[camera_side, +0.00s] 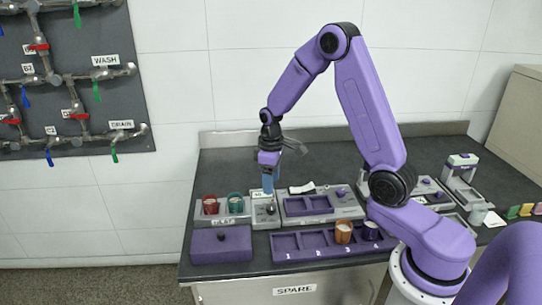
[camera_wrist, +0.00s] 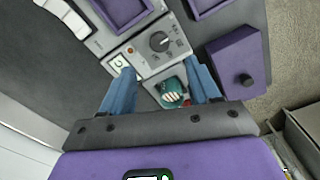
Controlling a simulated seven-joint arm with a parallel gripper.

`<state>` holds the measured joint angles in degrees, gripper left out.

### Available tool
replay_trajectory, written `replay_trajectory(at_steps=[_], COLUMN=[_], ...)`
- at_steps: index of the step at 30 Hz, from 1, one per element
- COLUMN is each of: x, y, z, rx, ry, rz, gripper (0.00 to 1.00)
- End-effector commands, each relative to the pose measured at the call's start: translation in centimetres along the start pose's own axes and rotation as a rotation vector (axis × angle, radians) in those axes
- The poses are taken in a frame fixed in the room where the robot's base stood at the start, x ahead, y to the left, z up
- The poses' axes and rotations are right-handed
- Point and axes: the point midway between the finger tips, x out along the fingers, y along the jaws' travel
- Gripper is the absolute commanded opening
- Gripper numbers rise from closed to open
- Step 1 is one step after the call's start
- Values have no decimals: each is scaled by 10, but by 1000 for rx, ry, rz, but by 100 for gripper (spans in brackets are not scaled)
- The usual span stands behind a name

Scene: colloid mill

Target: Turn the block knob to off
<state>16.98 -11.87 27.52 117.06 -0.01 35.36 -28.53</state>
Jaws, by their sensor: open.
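A dark round knob (camera_wrist: 159,41) sits on a grey control panel (camera_wrist: 148,62) in the wrist view, with small marks around it too small to read. The panel also shows in the side view (camera_side: 261,222), under my gripper. The knob's setting cannot be told. My gripper (camera_side: 268,190) points down over the panel's area. In the wrist view its two blue fingers (camera_wrist: 163,85) are spread apart with nothing held. The knob lies beyond the fingertips in that view. A green cup (camera_wrist: 171,88) with pale contents shows between the fingers, apparently below them.
A red cup (camera_side: 210,205) stands beside the green cup in a grey holder at left. A purple box (camera_side: 221,246) with a dark top knob is in front. A numbered purple tray (camera_side: 285,244) holds orange and dark cups. The dark counter (camera_side: 225,165) behind is clear.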

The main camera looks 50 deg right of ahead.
Motion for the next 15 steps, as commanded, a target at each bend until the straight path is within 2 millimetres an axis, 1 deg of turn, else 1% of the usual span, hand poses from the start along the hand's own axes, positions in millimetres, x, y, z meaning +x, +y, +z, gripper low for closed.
replay_trajectory(at_steps=[1,6,10,15], x=[-12,-45,-64,-78], y=[1,1,1,0], z=[-1,-1,-1,-1], rx=[0,0,0,-1], ry=[6,7,5,3], rz=[3,4,3,2], gripper=[61,61,61,61])
